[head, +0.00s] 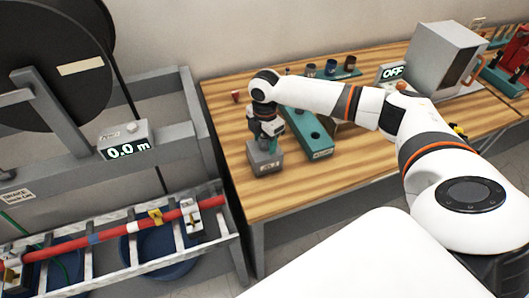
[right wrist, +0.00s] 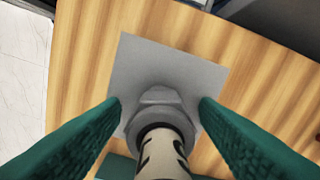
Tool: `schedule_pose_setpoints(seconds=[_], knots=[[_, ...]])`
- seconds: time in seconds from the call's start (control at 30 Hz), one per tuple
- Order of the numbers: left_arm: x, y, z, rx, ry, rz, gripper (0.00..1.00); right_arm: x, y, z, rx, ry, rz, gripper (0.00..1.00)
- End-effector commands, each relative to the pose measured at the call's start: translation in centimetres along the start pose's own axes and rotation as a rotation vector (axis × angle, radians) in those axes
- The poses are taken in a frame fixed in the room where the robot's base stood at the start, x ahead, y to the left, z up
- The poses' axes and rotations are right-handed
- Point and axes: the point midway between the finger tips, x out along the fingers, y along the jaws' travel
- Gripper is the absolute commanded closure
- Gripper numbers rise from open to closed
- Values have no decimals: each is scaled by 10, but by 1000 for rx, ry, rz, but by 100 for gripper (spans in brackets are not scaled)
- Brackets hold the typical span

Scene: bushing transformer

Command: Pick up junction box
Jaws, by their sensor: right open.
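The junction box, as I take it, is a small grey box (head: 264,160) with a label on its front, near the left edge of the wooden table. In the right wrist view its square grey top (right wrist: 150,65) shows, with a grey hexagonal fitting and a pale cylinder with black marks (right wrist: 162,150) rising from it toward the camera. My right gripper (head: 269,142) is directly above the box, pointing down. Its green fingers (right wrist: 160,103) are open, one on each side of the fitting and cylinder, with gaps visible on both sides. My left gripper is not in view.
A green holder (head: 308,132) with holes stands close to the right of the box on the wooden table (head: 235,180). Behind are several cups, an OFF display (head: 392,71) and a grey cabinet (head: 440,58). A cable reel rack (head: 150,165) stands left of the table.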

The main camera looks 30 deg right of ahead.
Motion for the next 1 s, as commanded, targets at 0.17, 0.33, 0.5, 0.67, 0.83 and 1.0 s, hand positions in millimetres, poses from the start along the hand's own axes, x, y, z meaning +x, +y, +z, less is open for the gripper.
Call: schedule_pose_setpoints(seconds=[0.17,0.33,0.5,0.67,0.83,1.0], knots=[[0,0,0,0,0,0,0,0,0,0,0,0,0,48],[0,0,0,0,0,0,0,0,0,0,0,0,0,76],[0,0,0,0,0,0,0,0,0,0,0,0,0,100],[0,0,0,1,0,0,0,-1,-1,0,0,0,-2,100],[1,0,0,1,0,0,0,-3,-1,0,0,0,-3,100],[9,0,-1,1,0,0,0,-23,-2,0,-1,0,-7,100]])
